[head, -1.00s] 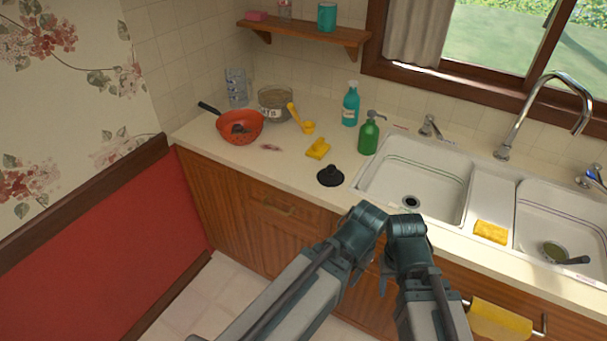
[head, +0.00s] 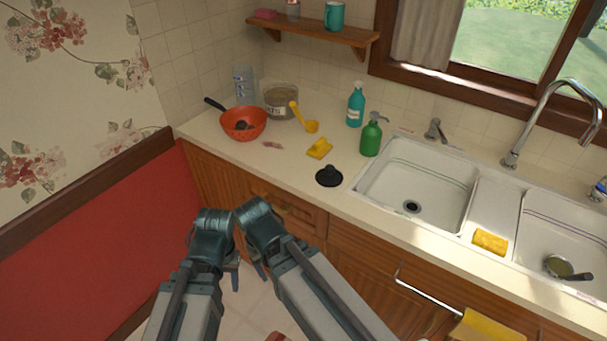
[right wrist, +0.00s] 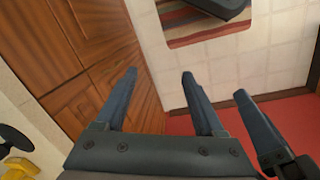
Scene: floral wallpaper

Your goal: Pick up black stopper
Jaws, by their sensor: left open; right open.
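The black stopper (head: 328,175) sits on the cream counter just left of the sink, its round base flat and its knob up. A black round thing at the left edge of the right wrist view, likely the stopper (right wrist: 14,140), is partly cut off. My left gripper (head: 214,262) is open and empty, low in front of the cabinets and apart from the stopper. My right gripper (right wrist: 158,95) is open and empty, its two fingers spread over the cabinet fronts and floor. In the head view it is beside the left one, with its fingers partly hidden.
The white sink (head: 378,196) lies right. The counter (head: 300,190) in front of the stopper is clear.

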